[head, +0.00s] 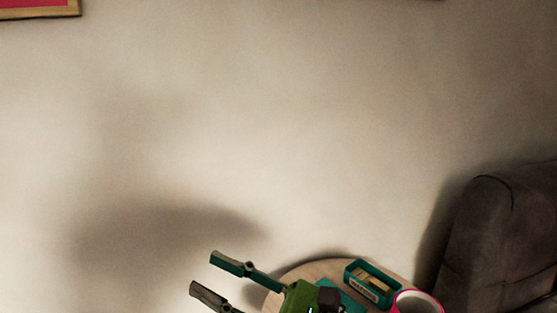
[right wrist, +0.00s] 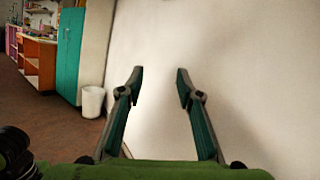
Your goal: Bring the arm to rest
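My right gripper (head: 204,273) is at the bottom of the head view, left of a small round table. Its two dark and teal fingers point left and are apart, with nothing between them. In the right wrist view my right gripper (right wrist: 160,85) is also open and empty in front of a pale wall. Its green body runs along the bottom edge of that view. My left gripper is in neither view.
A round wooden table (head: 312,271) holds a labelled teal box (head: 359,284) and a pink-rimmed round thing (head: 417,296). A dark sofa (head: 505,240) stands right. The wrist view shows a white bin (right wrist: 92,101), a teal cabinet (right wrist: 71,55) and an orange shelf unit (right wrist: 38,62).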

